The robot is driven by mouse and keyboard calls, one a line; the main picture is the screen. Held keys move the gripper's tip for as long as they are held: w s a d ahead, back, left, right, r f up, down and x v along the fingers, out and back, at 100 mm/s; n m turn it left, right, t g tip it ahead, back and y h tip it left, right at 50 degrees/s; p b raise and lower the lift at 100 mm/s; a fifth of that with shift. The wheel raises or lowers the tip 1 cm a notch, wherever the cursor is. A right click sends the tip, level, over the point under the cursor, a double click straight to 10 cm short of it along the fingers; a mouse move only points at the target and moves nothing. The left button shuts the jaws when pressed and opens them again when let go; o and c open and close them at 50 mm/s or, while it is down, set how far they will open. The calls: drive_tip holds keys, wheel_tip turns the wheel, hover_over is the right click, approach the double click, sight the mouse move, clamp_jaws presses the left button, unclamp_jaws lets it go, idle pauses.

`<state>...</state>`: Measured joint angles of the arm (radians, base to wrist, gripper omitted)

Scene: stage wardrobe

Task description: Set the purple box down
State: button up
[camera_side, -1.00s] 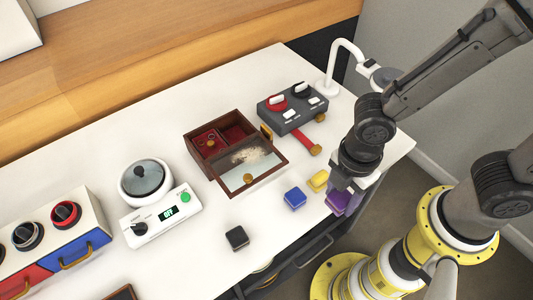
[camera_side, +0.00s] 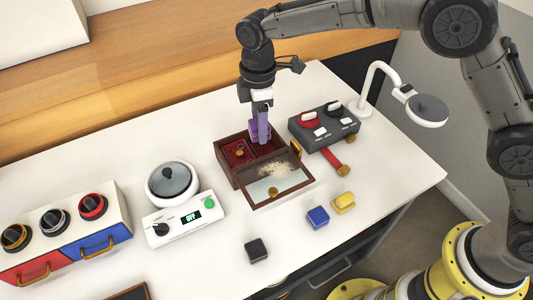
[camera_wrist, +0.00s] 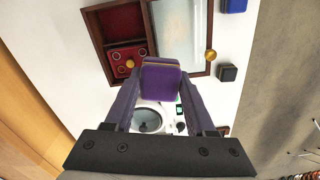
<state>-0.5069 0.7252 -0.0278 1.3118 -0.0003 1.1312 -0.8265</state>
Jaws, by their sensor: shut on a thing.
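The purple box (camera_side: 254,132) is held between the purple fingers of my gripper (camera_side: 261,122), at the back of the dark wooden case (camera_side: 221,163). In the wrist view the purple box (camera_wrist: 161,82) sits between the two fingertips, with the wooden case (camera_wrist: 94,37) beyond it. The case has red-lined compartments, and a pale glass-like panel (camera_side: 262,186) covers its front part. The side view shows the box overlapping the back right compartment; whether it touches the floor there I cannot tell. Small round items lie in the left compartment.
A grey knob panel (camera_side: 322,126) with a red handle stands right of the case, beside a white lamp (camera_side: 374,88). A scale with a lidded pot (camera_side: 172,183) stands left. Blue (camera_side: 318,217), yellow (camera_side: 344,201) and black (camera_side: 256,250) blocks lie in front. White table is clear between them.

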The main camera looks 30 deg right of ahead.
drive_tip(key=w+d+f+m, duration=0.1)
drive_tip(key=w+d+f, duration=0.35)
drive_tip(key=w, duration=0.35)
hover_over(265, 151)
drive_tip(key=shift+m, duration=0.3)
wheel_tip(265, 151, down, 9)
drive_tip(key=shift+f, duration=2.1)
drive_tip(key=shift+f, duration=0.1)
drive_tip(key=o, duration=1.1)
drive_tip(key=shift+c, duration=0.2)
wheel_tip(265, 151, up, 12)
